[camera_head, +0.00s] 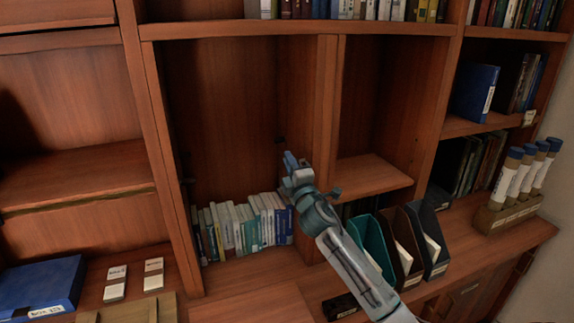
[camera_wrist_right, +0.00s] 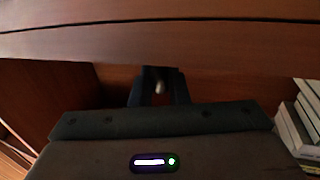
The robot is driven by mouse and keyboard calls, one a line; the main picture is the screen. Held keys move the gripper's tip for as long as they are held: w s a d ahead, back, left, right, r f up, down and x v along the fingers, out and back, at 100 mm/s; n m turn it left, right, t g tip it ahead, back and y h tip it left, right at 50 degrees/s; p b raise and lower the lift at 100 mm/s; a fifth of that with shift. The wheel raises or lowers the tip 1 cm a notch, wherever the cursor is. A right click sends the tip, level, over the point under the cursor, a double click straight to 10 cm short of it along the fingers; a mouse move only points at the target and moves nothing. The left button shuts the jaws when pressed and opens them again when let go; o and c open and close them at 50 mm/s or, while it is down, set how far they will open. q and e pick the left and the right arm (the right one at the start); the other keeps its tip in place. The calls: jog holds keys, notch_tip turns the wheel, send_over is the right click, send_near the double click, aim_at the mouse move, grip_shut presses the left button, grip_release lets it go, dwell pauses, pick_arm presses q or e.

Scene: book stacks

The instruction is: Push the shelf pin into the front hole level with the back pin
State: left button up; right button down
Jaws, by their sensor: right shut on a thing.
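My right gripper (camera_head: 289,160) reaches into the open middle bay, close to the bay's right side panel (camera_head: 325,110). In the right wrist view, its two dark fingers (camera_wrist_right: 159,92) are shut on a small pale shelf pin (camera_wrist_right: 158,86), whose tip shows between them in front of a wooden surface. The pin is too small to make out in the head view. A small dark spot (camera_head: 280,140) shows just above the gripper; I cannot tell whether it is the back pin. The front hole cannot be made out. My left gripper is not in view.
A row of books (camera_head: 240,225) stands at the bottom of the bay, left of my right arm. Magazine files (camera_head: 372,240) stand to the right of the arm. A fixed shelf (camera_head: 370,175) is in the bay to the right. The bay above the books is empty.

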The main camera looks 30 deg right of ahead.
jog(key=shift+s+d+b, duration=0.2)
jog(key=shift+d+b, duration=0.15)
jog(key=shift+d, duration=0.4)
jog(key=c, duration=1.3)
grip_release()
jog(key=shift+s+f, duration=0.25)
jog(key=shift+s, duration=0.05)
jog(key=b+v, duration=0.4)
jog(key=v, duration=0.6)
jog(key=shift+s+a+b, duration=0.1)
jog(key=shift+a+b, duration=0.05)
jog(key=shift+b, duration=0.25)
